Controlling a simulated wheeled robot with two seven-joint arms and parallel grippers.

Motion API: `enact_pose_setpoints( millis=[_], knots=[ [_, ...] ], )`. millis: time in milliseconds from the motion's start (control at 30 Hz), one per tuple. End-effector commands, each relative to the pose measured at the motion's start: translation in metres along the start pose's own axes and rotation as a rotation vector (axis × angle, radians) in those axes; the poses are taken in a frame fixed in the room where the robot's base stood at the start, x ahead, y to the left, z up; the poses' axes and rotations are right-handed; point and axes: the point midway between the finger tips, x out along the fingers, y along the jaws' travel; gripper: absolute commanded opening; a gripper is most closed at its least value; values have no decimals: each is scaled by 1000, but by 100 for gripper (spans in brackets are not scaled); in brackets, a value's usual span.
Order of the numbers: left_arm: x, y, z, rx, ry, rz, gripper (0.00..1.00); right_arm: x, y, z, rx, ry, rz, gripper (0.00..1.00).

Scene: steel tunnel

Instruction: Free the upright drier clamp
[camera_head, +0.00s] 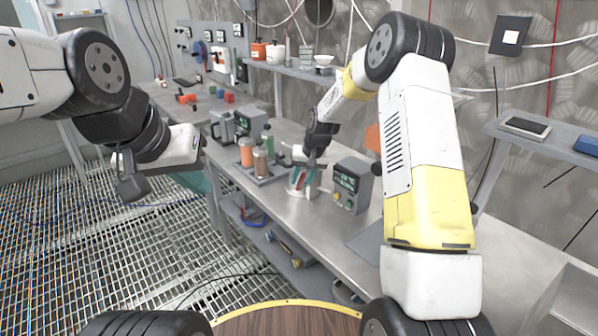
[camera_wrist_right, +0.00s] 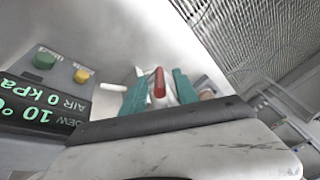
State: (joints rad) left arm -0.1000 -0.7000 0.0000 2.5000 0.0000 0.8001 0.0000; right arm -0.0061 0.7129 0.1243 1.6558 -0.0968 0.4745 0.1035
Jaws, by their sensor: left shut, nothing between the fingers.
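The drier clamp (camera_head: 301,178), teal and white with a red lever, stands upright on the steel bench. In the right wrist view the red lever (camera_wrist_right: 158,83) stands between two teal sides (camera_wrist_right: 183,87). My right gripper (camera_head: 313,158) is right above the clamp in the head view. Whether it touches the clamp, and how its fingers stand, I cannot tell. The lower part of the clamp is hidden behind my gripper body in the right wrist view. My left gripper (camera_head: 131,178) is shut and empty, above the grated floor, away from the bench.
A grey meter box (camera_head: 352,184) stands close right of the clamp; its display (camera_wrist_right: 40,112) reads dew 10 and air 0 kPa. A tray with several bottles (camera_head: 260,160) is on the clamp's left. A shelf with cups (camera_head: 307,58) runs behind. The bench front is clear.

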Motion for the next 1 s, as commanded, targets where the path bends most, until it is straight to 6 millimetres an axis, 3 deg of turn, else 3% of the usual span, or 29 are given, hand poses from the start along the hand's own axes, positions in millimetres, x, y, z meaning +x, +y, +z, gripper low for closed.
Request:
enact_pose_setpoints(
  millis=[267,500,1000],
  knots=[
    [0,0,0,0,0,0,0,-3,0,-1,0,1,0,36],
    [0,0,0,0,0,0,0,-37,-8,-13,0,5,0,36],
    [0,0,0,0,0,0,0,-78,-29,103,-2,1,0,36]
  ],
)
